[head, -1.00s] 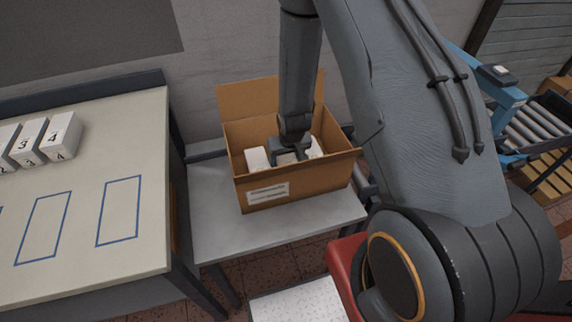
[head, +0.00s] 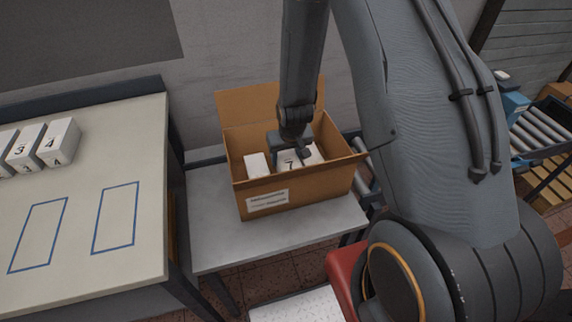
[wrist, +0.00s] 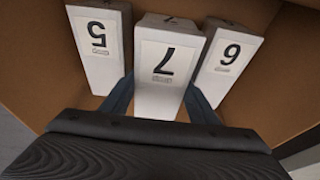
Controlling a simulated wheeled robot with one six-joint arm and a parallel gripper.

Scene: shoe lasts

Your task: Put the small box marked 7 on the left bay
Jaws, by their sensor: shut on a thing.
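The small white box marked 7 (wrist: 163,65) is between my gripper's two fingers in the wrist view, and its 7 also shows in the head view (head: 290,164). My gripper (wrist: 160,98) is shut on it, inside the open cardboard box (head: 310,193). White boxes marked 5 (wrist: 101,45) and 6 (wrist: 228,60) stand on either side of it in the wrist view. Two blue outlined bays lie on the pale table at left: the left one (head: 38,237) and the right one (head: 116,218). Both are empty. The bottom of the held box is hidden.
White boxes marked 3 (head: 24,147) and 4 (head: 58,143) stand at the back of the pale table (head: 85,265). The cardboard box rests on a grey side table (head: 215,225). Its walls and raised flap surround my gripper. A roller conveyor (head: 545,130) is at right.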

